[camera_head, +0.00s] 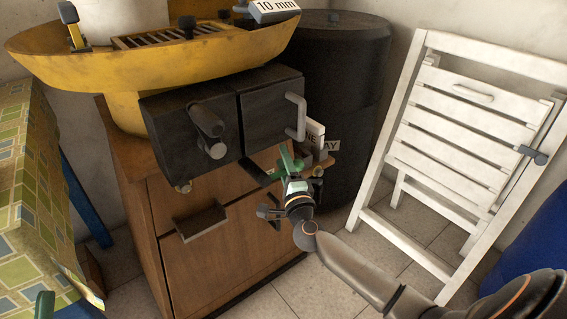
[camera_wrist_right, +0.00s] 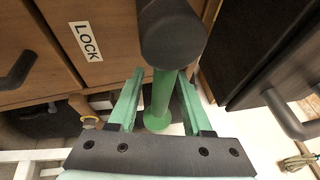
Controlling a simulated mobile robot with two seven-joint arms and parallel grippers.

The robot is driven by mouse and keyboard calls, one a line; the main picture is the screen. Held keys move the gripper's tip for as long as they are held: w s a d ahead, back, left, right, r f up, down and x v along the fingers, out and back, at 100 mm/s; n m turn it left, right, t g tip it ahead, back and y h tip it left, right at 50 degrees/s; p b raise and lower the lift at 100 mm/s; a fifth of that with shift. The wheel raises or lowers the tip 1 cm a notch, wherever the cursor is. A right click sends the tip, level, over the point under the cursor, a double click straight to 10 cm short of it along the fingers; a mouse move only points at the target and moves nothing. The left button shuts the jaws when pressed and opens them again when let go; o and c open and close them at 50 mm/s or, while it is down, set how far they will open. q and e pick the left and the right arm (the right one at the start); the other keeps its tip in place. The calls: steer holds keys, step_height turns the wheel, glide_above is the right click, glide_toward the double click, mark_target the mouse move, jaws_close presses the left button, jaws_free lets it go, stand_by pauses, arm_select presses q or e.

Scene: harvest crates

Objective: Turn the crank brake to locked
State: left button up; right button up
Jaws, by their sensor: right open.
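In the right wrist view, what looks like the crank brake's handle is a green post (camera_wrist_right: 161,92) with a thick dark knob (camera_wrist_right: 172,32) at one end and a green disc at the other. My right gripper (camera_wrist_right: 162,100) is open, its two green fingers on either side of the post; contact is unclear. A white LOCK label (camera_wrist_right: 86,41) is on the wood to the left of the knob. In the head view my right gripper (camera_head: 284,174) is at the cabinet's right front corner, where green parts overlap and the crank is hard to separate. My left gripper is not seen.
A wooden cabinet (camera_head: 230,262) carries a dark two-part box (camera_head: 258,112) with projecting handles and a yellow boat-shaped body (camera_head: 130,75). A dark barrel (camera_head: 340,90) stands behind. A white folding chair (camera_head: 455,135) leans at right. A patterned cloth (camera_head: 40,190) hangs at left.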

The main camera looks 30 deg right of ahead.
steer(key=shift+c, duration=0.3)
jaws_close()
stand_by(1.1)
